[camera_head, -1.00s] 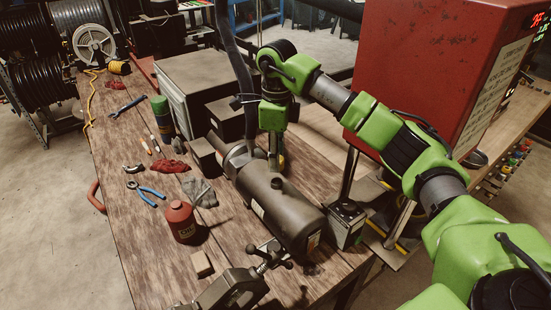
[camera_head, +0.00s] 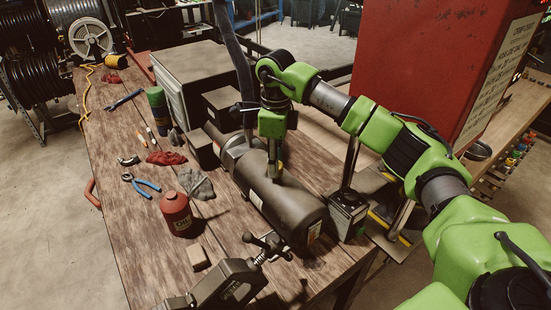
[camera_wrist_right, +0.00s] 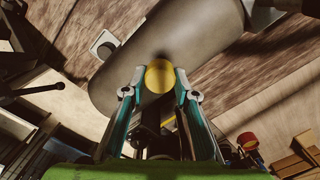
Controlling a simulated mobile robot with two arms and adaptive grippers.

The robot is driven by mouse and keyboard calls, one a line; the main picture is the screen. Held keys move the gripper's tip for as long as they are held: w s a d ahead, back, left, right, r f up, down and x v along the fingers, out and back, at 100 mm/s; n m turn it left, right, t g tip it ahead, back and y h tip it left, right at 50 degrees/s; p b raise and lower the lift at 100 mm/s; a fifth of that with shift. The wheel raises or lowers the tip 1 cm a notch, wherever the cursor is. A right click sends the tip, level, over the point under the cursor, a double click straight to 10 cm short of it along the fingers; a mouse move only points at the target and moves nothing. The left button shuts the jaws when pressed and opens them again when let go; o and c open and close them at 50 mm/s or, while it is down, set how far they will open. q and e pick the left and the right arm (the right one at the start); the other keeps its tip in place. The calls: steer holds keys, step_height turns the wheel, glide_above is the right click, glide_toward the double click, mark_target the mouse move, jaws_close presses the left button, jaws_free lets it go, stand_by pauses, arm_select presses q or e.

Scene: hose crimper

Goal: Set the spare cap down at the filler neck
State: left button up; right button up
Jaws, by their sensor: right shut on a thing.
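My right gripper (camera_head: 277,168) points down over the top of a dark cylindrical tank (camera_head: 300,214) on the wooden bench. In the right wrist view its two fingertips (camera_wrist_right: 159,82) are shut on a round yellow cap (camera_wrist_right: 159,74). The cap stands out against the grey tank body (camera_wrist_right: 184,30). The filler neck cannot be made out now; the gripper covers the place on the tank where it stood. I cannot tell whether the cap touches the tank. My left gripper is not in view.
A red bottle (camera_head: 176,214), grey cloth (camera_head: 196,184), red rag (camera_head: 166,158) and blue pliers (camera_head: 146,186) lie left of the tank. A vise (camera_head: 236,284) is in front. A small black box (camera_head: 346,212) stands right of it. A large red cabinet (camera_head: 420,60) rises behind my arm.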

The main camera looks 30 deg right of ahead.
steer(key=shift+f, duration=0.45)
stand_by(0.3)
steer(key=o, duration=1.1)
step_height(320, 180, up, 12)
steer(key=shift+r, duration=0.1)
steer(key=shift+s, duration=0.1)
